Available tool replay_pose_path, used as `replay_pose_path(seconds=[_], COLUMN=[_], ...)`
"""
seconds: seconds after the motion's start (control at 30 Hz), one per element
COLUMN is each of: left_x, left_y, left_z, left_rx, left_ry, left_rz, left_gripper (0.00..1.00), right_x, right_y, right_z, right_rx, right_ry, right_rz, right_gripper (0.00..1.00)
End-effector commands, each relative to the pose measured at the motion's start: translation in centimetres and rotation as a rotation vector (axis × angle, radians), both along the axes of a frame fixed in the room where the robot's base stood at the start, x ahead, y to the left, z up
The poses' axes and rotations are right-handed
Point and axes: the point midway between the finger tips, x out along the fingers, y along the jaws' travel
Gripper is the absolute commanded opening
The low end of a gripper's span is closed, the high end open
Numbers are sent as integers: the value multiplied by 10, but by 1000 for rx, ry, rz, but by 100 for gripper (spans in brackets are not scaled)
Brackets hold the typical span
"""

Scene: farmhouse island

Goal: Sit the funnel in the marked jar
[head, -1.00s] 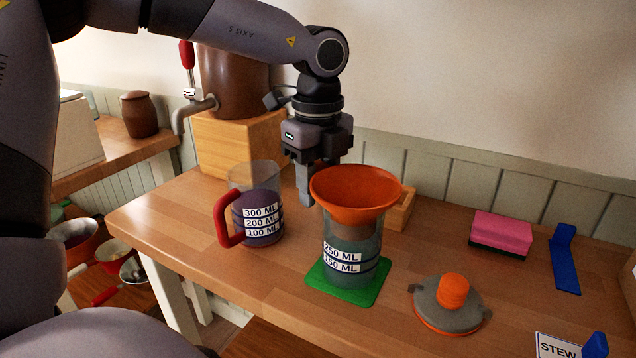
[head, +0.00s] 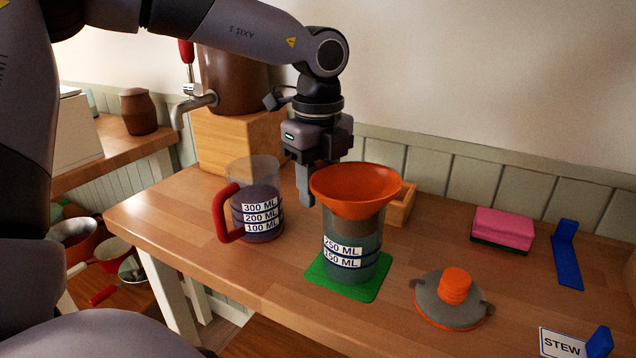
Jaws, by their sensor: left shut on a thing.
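The orange funnel (head: 355,188) sits at the mouth of a clear jar (head: 352,262) with 250 ML and 150 ML labels; its spout goes down inside the jar. The jar stands upright on a green mat (head: 367,291). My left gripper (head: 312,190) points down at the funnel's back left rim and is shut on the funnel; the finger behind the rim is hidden. My right gripper is not in view.
A measuring jug (head: 262,205) with a red handle and dark liquid stands left of the jar. A grey and orange lid (head: 452,300), a pink sponge (head: 503,226), a blue strip (head: 566,258) and a STEW sign (head: 562,346) lie to the right. A wooden box (head: 402,206) is behind the funnel.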

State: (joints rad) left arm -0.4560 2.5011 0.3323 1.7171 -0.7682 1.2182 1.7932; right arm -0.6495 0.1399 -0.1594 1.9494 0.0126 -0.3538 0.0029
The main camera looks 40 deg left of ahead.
Motion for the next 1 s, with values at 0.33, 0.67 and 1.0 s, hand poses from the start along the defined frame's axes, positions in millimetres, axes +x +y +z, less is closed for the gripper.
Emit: replay_pose_path(seconds=[0.33,0.67,1.0], left_x=[-2,-1,0], left_y=[0,0,0], left_z=[-4,-2,-1], left_rx=[2,2,0], left_ry=[9,4,2], left_rz=[-1,0,0], left_gripper=[47,83,93], right_x=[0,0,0], right_y=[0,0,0], right_z=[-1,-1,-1], right_rx=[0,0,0], right_ry=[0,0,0], right_rz=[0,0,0], right_gripper=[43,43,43])
